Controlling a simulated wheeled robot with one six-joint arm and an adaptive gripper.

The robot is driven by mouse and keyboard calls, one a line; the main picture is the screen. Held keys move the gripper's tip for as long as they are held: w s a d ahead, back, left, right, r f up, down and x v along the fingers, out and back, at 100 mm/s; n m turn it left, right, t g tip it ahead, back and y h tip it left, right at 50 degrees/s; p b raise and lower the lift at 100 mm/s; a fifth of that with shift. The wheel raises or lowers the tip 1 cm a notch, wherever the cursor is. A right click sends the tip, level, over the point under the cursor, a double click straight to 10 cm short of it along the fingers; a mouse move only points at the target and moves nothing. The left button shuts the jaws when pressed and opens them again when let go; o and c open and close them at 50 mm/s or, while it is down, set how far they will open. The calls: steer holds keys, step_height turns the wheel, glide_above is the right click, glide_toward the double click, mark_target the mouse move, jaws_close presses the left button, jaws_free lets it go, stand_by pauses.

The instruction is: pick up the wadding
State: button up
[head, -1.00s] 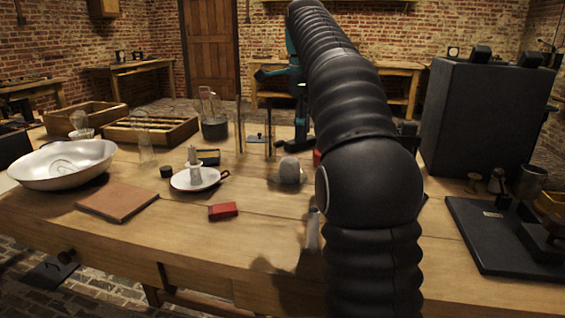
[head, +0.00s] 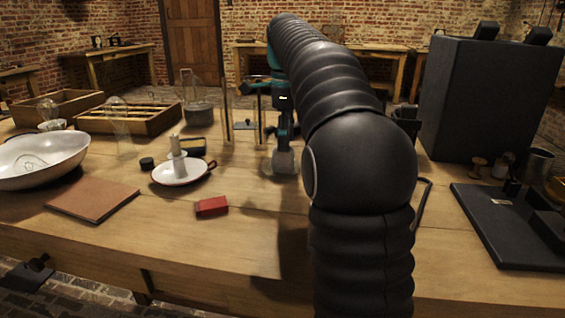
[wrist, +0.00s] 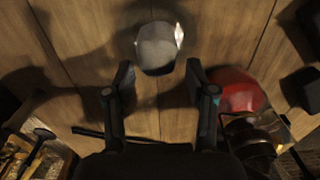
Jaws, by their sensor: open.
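The wadding is a small grey-white lump (head: 285,161) on the table, left of my arm's dark elbow in the head view. In the wrist view the wadding (wrist: 157,50) lies just beyond the fingertips, roughly in line with the gap between them, with a bright patch on its right side. My gripper (wrist: 160,78) is open, with its two dark fingers apart and nothing between them. In the head view my gripper (head: 284,138) is over the wadding, partly overlapping it. Whether the fingers touch it cannot be told.
A red object (wrist: 235,90) stands close to the right finger in the wrist view. A white dish with a candle (head: 182,170) and a red box (head: 211,206) are to the left. Two thin upright posts (head: 228,112) stand behind.

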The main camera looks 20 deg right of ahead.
mark_target(283, 158)
steer(key=shift+a+f+b, duration=0.2)
steer(key=shift+f+b, duration=0.15)
steer(key=shift+f, duration=1.05)
steer(key=shift+a+f+b, duration=0.15)
steer(key=shift+f+b, duration=0.15)
steer(key=shift+f, duration=1.1)
steer(key=c, duration=0.7)
step_height(283, 158, up, 10)
steer(key=p, duration=0.2)
steer(key=shift+p, duration=0.4)
